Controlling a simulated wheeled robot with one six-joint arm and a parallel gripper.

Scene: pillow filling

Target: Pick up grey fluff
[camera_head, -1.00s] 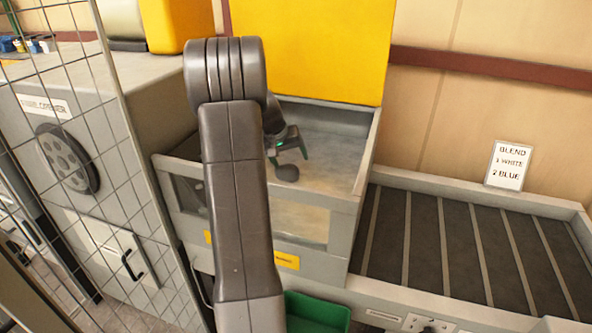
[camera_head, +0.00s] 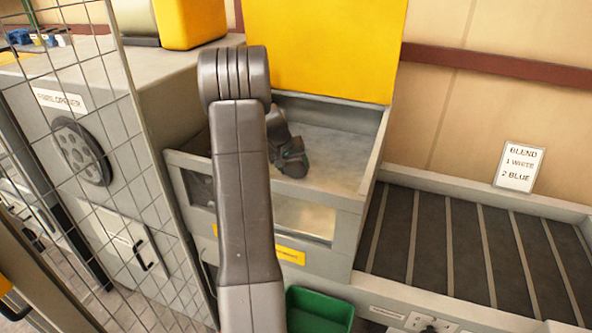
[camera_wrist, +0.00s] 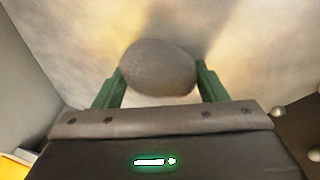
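The grey fluff (camera_wrist: 160,68) is a rounded grey lump above the pale bin floor in the wrist view. My gripper (camera_wrist: 160,78) has its two green fingers spread, one on each side of the lump. The left fingertip looks very close to or touching it, with a thin gap at the right. In the head view my gripper (camera_head: 292,160) is low inside the grey bin (camera_head: 340,203), partly behind my arm. The fluff cannot be made out from my gripper there.
The bin has a clear front window and a yellow panel (camera_head: 330,45) behind it. A slatted conveyor (camera_head: 475,255) lies to the right, with a blend sign (camera_head: 519,167) behind it. A green tub (camera_head: 318,310) stands below. A wire fence (camera_head: 150,150) is at the left.

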